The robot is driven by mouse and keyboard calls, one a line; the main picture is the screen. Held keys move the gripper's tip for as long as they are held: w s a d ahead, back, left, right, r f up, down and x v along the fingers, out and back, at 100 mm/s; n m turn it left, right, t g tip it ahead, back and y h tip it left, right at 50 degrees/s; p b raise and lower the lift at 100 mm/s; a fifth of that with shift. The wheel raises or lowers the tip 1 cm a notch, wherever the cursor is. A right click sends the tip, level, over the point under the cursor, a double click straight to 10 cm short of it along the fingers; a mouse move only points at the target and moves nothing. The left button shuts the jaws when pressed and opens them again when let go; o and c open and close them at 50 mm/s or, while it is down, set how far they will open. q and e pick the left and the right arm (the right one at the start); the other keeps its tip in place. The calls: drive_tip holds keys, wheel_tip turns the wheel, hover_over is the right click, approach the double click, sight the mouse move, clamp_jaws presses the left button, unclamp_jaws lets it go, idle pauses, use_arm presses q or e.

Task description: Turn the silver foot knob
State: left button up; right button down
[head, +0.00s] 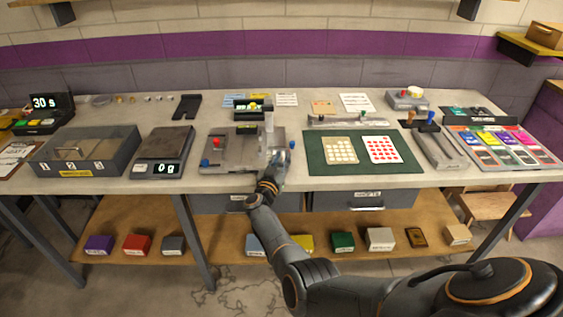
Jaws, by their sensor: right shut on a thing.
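The grey slot-track fixture (218,160) stands on the bench left of centre, with a red knob (216,144) on its left part and a pale upright post (269,128) at its right. My right gripper (279,162) is at the fixture's front right corner, low beside the post. It is shut on a small part there, which looks like the silver foot knob; the fingers and wrist hide nearly all of it. My left gripper is not in view.
A scale (161,150) and a grey bin (87,150) stand to the left. A green mat (318,163) with two cards lies close on the right. A small yellow-topped device (253,108) stands just behind the fixture. Drawers hang under the bench's front edge.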

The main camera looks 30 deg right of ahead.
sight(281, 159)
drive_tip(key=shift+f+m+g+h+b, duration=0.1)
drive_tip(key=shift+m+g+h+b, duration=0.5)
drive_tip(key=shift+m+g+b, duration=0.25)
drive_tip(key=c, duration=1.1)
unclamp_jaws()
drive_tip(key=shift+c, duration=0.2)
drive_tip(key=shift+r, duration=0.2)
wheel_tip(281, 159, up, 10)
drive_tip(key=shift+f, duration=0.15)
